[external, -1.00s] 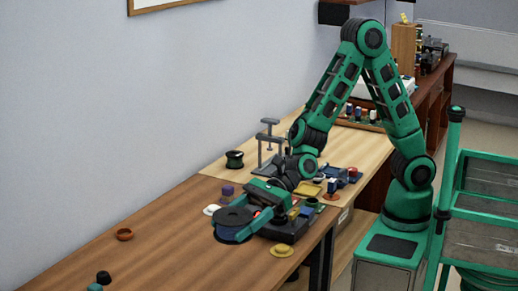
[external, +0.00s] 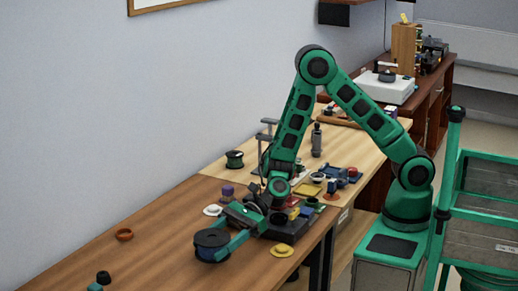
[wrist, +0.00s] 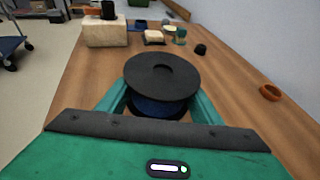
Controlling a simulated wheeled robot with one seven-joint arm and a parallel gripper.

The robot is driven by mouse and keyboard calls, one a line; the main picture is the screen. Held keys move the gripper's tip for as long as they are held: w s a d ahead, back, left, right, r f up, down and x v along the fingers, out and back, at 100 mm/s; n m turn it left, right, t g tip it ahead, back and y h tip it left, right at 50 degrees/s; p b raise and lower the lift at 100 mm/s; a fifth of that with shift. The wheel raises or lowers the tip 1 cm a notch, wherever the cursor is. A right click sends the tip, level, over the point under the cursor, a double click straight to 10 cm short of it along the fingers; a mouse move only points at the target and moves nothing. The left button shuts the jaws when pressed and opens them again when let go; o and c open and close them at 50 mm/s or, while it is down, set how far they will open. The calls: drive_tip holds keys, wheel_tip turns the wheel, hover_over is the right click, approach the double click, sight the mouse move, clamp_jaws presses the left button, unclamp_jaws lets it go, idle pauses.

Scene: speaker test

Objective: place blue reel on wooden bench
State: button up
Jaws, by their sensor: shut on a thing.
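The blue reel (external: 211,244) has a black top flange and blue winding below it. My gripper (external: 222,248) is shut on it, with green fingers on either side. In the wrist view the reel (wrist: 160,82) is upright between the fingers of my gripper (wrist: 158,108). It is over the brown wooden bench (external: 150,262), whose top also shows in the wrist view (wrist: 232,90). I cannot tell whether the reel's underside touches the bench.
An orange bowl (external: 124,235) is near the wall. A black item (external: 103,277) lies at the near end. A yellow hat-shaped piece (external: 281,250) and a white dish (external: 213,210) are near my gripper. A beige block (wrist: 106,33) stands farther along. Bare bench surrounds the reel.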

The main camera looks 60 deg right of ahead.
sight(212, 266)
drive_tip(key=shift+w+d+f, duration=0.2)
drive_tip(key=shift+w+f, duration=0.15)
drive_tip(key=shift+w, duration=0.2)
drive_tip(key=shift+f, duration=2)
drive_tip(key=o, duration=1.4)
drive_tip(key=shift+f, duration=0.1)
drive_tip(key=shift+c, duration=0.2)
drive_tip(key=shift+v, duration=3.8)
